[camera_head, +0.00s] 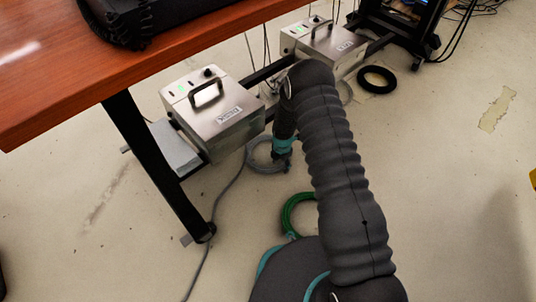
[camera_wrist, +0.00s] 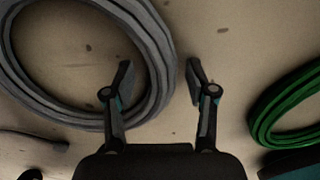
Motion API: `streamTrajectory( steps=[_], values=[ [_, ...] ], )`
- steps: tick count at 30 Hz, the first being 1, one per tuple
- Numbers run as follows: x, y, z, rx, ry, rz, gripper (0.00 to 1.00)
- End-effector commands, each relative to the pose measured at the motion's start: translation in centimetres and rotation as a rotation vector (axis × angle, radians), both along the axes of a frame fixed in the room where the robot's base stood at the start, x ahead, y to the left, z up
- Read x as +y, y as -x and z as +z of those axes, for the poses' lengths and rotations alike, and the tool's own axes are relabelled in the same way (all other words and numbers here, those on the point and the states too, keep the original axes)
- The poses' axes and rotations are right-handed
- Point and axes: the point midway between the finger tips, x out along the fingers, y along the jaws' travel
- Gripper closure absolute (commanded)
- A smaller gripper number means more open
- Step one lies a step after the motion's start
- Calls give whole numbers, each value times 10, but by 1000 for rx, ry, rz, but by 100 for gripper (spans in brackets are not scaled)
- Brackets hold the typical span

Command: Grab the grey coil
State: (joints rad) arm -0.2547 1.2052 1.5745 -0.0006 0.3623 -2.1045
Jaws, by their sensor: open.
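The grey coil (camera_wrist: 157,45) lies flat on the floor and fills the upper left of the wrist view. In the head view the grey coil (camera_head: 258,166) lies under the end of my arm, partly hidden by it. My gripper (camera_wrist: 159,76) is open and empty, pointing at the coil's right side. In the wrist view the left finger shows over the coil's inner opening and the right finger outside the ring, with the coil's band between them. I cannot tell how far the fingertips are above the floor.
A green coil (camera_head: 290,212) lies nearer my base; it also shows in the wrist view (camera_wrist: 284,95). A black ring (camera_head: 378,80) lies farther back. A grey cable (camera_head: 214,224) crosses the floor.

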Motion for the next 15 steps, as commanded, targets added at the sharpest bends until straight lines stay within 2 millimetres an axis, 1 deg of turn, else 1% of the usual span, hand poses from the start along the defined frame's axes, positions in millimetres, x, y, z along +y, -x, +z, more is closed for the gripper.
streamTrajectory(
  steps=[5,8,9,11,12,15],
  values=[
    [0,0,0,-1,-1,0,43],
    [0,0,0,-1,-1,0,66],
    [0,0,0,0,0,0,76],
    [0,0,0,-1,-1,0,91],
    [0,0,0,0,0,0,100],
    [0,0,0,0,0,0,100]
  ],
)
